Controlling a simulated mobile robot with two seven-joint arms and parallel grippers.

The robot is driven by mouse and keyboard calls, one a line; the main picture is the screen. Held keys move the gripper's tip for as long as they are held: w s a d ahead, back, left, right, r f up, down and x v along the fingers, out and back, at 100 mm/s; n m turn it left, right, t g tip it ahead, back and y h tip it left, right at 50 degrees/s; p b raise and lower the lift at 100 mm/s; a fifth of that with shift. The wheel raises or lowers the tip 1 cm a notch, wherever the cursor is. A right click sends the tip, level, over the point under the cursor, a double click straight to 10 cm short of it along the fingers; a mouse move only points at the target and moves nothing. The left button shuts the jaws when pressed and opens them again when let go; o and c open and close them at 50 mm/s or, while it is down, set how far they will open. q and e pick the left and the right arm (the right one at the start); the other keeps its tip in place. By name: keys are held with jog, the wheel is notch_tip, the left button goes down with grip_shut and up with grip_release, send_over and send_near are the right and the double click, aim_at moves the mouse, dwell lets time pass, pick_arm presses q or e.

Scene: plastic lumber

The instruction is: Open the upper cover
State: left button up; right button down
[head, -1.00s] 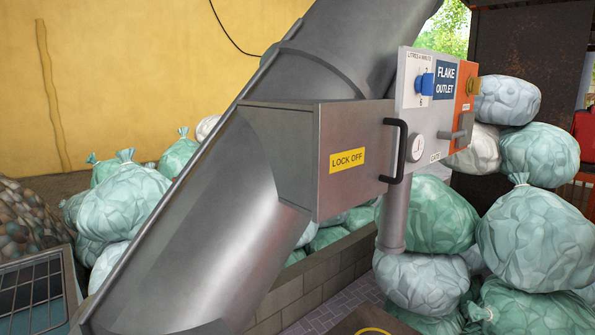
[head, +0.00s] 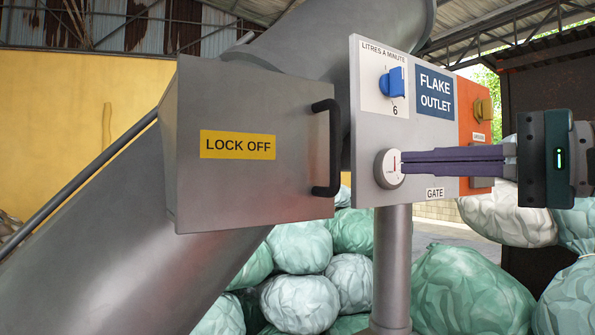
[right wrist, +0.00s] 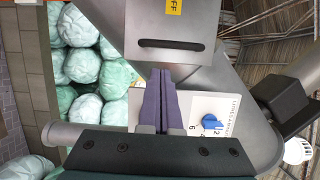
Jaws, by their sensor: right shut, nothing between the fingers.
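The cover is a grey metal box front (head: 250,185) with a yellow LOCK OFF label (head: 237,145), on the big sloping pipe. It looks closed. Its upright black handle (head: 326,147) is on its right edge. My right gripper (head: 402,160) is shut and empty, its purple fingers pointing left across the panel, tips by the white gauge and right of the handle. In the right wrist view, the shut fingers (right wrist: 160,75) point towards the handle (right wrist: 170,45), with a gap between. My left gripper is not in view.
The control panel (head: 378,120) carries a blue knob (head: 393,82), a round gauge (head: 389,168) and an orange section (head: 480,115) on a grey post (head: 391,260). Pale green bags (head: 300,303) fill the space below. The sloping pipe (head: 120,250) crosses the left.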

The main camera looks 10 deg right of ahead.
aim_at(319, 165)
jog(key=p+x, duration=0.5)
jog(key=x, duration=0.3)
jog(key=shift+a+r, duration=0.2)
jog(key=shift+a, duration=0.05)
jog(key=shift+w+a+f+p, duration=0.2)
jog(key=shift+w+a+p, duration=0.1)
jog(key=shift+w, duration=0.05)
jog(key=shift+s, duration=0.15)
